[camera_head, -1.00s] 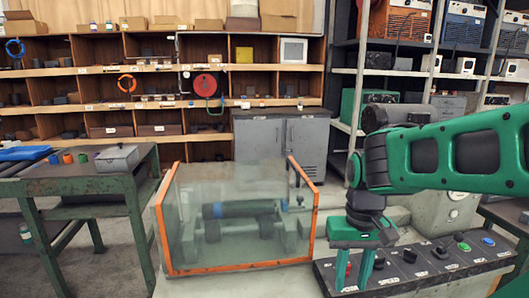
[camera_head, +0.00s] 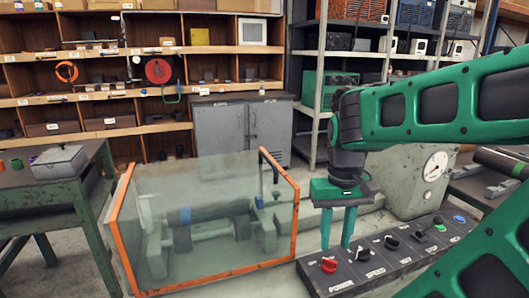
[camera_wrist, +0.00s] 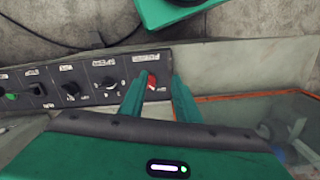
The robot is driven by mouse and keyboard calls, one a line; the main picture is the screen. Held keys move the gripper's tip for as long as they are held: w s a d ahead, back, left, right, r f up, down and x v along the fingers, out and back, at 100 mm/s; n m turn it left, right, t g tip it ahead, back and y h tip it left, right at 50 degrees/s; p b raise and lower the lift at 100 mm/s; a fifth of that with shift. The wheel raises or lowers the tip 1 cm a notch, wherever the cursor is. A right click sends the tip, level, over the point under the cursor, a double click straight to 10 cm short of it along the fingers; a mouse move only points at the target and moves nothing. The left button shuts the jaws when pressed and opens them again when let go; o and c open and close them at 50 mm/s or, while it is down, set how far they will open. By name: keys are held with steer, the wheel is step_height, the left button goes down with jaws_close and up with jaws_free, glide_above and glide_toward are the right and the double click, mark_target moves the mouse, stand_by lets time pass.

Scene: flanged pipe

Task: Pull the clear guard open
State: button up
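The clear guard (camera_head: 215,215) is a transparent box with orange edges. It stands shut over a pipe (camera_head: 205,212) with a blue band, held in grey rollers. The guard's orange edge and pane also show at the lower right of the wrist view (camera_wrist: 250,97). My gripper (camera_head: 337,245) points down just right of the guard, above the control panel. Its two green fingers are apart with nothing between them. In the wrist view the fingertips (camera_wrist: 163,82) frame the red power knob (camera_wrist: 151,82). Whether a finger touches the panel cannot be told.
The control panel (camera_head: 395,256) carries the red knob (camera_head: 329,265), black dials and a blue button. A grey machine housing with a gauge (camera_head: 434,166) stands behind it. A green workbench (camera_head: 85,200) is at the left, a grey cabinet (camera_head: 240,130) behind. Floor shows between bench and guard.

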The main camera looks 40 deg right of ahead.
steer(key=w+d+r+g, duration=0.1)
steer(key=w+d+r, duration=0.55)
steer(key=w, duration=0.25)
steer(key=n+h, duration=0.2)
steer(key=n, duration=0.1)
glide_toward(268, 157)
steer(key=shift+t, duration=0.4)
steer(key=shift+s+d+f, duration=0.15)
steer(key=shift+s+f, duration=0.05)
steer(key=shift+f, duration=1.05)
steer(key=shift+s+d+f, duration=0.15)
steer(key=shift+s+f, duration=0.05)
steer(key=shift+f, duration=1.05)
steer(key=shift+s+d+f, duration=0.2)
steer(key=shift+f, duration=1.05)
jaws_close()
